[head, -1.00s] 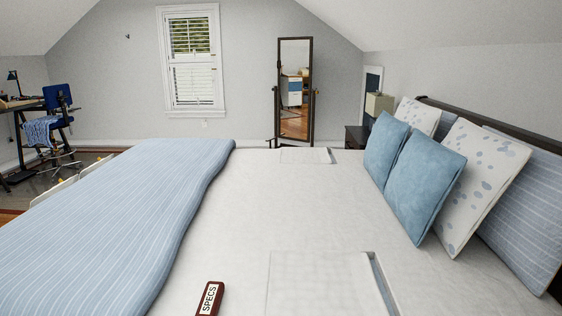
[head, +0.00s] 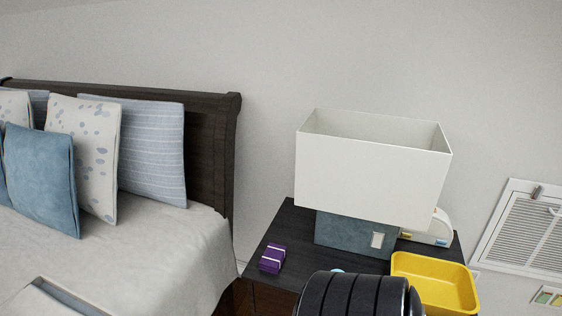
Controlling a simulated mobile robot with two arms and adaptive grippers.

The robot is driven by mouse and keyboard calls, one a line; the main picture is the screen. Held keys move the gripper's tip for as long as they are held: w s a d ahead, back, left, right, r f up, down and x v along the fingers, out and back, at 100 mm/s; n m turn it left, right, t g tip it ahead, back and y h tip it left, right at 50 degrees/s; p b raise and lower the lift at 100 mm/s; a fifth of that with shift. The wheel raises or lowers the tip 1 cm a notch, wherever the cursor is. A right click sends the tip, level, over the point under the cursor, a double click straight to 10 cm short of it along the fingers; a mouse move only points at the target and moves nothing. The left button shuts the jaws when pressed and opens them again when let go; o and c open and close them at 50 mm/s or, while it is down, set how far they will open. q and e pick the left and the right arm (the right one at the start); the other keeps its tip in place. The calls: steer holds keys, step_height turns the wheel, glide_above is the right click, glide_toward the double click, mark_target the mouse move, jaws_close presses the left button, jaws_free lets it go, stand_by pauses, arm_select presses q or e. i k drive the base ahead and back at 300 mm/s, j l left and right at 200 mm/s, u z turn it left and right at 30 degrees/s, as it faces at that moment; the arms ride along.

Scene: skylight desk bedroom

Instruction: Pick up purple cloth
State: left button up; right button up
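A small purple cloth (head: 272,258), folded into a block with a pale stripe, lies on the dark nightstand (head: 293,222) in the head view. It is near the nightstand's left front edge, left of the lamp. Neither of my grippers shows in this view. A black ribbed rounded shape at the bottom centre stands in front of part of the nightstand; I cannot tell whether it is part of my arm.
A lamp with a white shade (head: 370,165) and blue-grey base (head: 340,232) stands on the nightstand. A yellow tray (head: 435,270) is at its right front. A white rounded object (head: 436,230) sits behind the tray. The bed (head: 170,255) is on the left, a wall vent (head: 520,228) on the right.

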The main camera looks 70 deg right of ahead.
mark_target(272, 260)
steer(key=z, duration=2.05)
